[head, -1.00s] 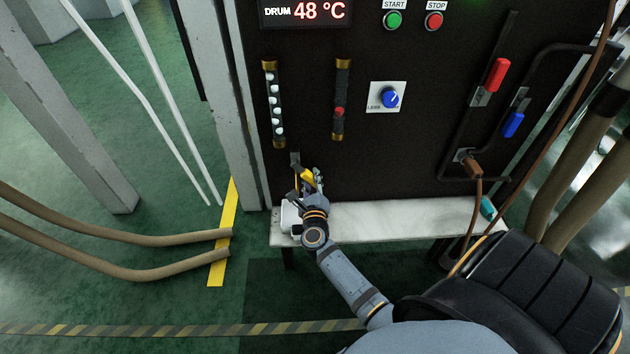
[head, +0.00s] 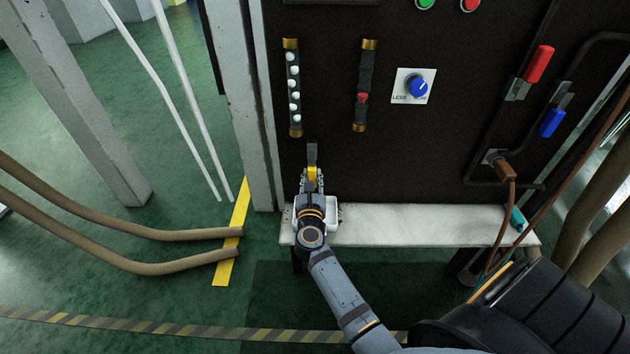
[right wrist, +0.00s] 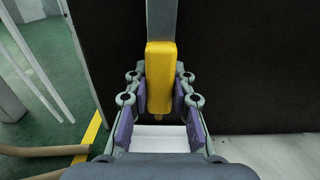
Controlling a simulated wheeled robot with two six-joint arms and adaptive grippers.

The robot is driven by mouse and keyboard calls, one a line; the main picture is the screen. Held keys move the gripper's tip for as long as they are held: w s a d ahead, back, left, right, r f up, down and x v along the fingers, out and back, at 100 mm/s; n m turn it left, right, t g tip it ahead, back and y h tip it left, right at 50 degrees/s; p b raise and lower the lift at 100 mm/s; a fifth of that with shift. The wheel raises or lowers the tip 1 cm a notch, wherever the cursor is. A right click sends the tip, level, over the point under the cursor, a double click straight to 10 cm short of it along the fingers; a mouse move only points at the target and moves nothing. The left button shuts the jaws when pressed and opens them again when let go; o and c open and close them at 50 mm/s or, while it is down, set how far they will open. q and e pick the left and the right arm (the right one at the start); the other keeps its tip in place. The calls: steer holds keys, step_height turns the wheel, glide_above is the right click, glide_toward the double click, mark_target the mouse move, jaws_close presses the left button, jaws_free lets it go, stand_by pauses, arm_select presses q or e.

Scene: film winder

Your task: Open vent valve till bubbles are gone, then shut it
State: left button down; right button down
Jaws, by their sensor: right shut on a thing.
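The vent valve's yellow handle (head: 312,172) hangs straight down below its grey metal stem on the black panel. In the right wrist view the yellow handle (right wrist: 160,70) stands upright between the purple finger pads. My right gripper (head: 312,182) is shut on this handle, with its fingers on either side of the lower part. The left sight tube (head: 293,90) above it shows several white bubbles in a column. The valve body is partly hidden. My left gripper is not in view.
A white tray (head: 333,217) sits under my right gripper on the pale shelf (head: 420,228). To the right are a second tube (head: 362,85) with a red float, a blue knob (head: 417,87), and red (head: 539,64) and blue (head: 551,122) levers. Hoses (head: 110,250) lie at left.

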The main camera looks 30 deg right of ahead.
mark_target(311, 145)
stand_by(0.5)
steer(key=c, duration=1.1)
jaws_free()
steer(key=shift+a, duration=0.1)
steer(key=shift+r, duration=0.3)
step_height(311, 145, up, 9)
steer(key=shift+r, duration=0.15)
